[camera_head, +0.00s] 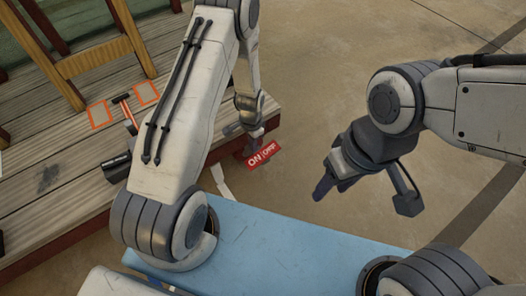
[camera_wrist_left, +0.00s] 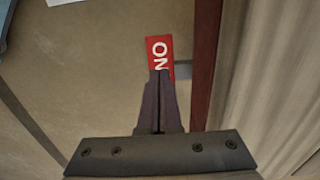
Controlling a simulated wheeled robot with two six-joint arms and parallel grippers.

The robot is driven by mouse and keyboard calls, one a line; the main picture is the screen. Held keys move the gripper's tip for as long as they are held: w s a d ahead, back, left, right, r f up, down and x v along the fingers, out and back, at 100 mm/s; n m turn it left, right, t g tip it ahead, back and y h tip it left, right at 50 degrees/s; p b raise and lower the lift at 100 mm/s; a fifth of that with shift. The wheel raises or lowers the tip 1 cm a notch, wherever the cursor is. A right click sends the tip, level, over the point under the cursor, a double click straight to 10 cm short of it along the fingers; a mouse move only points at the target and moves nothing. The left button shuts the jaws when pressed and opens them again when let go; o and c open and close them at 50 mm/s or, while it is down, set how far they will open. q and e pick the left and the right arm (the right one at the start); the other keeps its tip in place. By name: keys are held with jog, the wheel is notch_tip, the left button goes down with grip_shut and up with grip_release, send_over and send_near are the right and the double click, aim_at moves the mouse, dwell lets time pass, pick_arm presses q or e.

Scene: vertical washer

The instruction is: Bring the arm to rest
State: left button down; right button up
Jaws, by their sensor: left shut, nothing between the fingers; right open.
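My left arm reaches away over the wooden platform's edge. My left gripper (camera_head: 256,136) is at its far end, just above a red ON/OFF sign (camera_head: 264,153) in the head view. In the left wrist view its dark fingers (camera_wrist_left: 160,80) are closed together and empty. Their tips overlap the lower part of the red sign (camera_wrist_left: 158,50), where "ON" shows; I cannot tell whether they touch it. My right gripper (camera_head: 333,188) is open and empty over the bare floor at the right, pointing down and left.
A wooden plank platform (camera_head: 60,190) fills the left, with orange square outlines (camera_head: 147,92), a hammer-like tool (camera_head: 126,112) and a wooden frame (camera_head: 95,57) on it. My blue base top lies in front. The concrete floor (camera_head: 330,80) between the arms is clear.

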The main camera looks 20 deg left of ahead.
dwell(0.4)
pick_arm(q)
jog(key=s+d+r+p, duration=0.1)
jog(key=s+d+r, duration=0.2)
jog(key=d+r, duration=0.55)
jog(key=s+d+r+p, duration=0.2)
jog(key=d+r, duration=0.1)
jog(key=r, duration=1)
jog(key=s+d+r+h+p, duration=0.1)
jog(key=s+d+r+p, duration=0.25)
jog(key=s+r, duration=1.45)
notch_tip(320, 180, up, 36)
jog(key=p, duration=3.7)
jog(key=shift+s+a, duration=0.35)
jog(key=shift+a, duration=0.1)
jog(key=shift+f, duration=0.15)
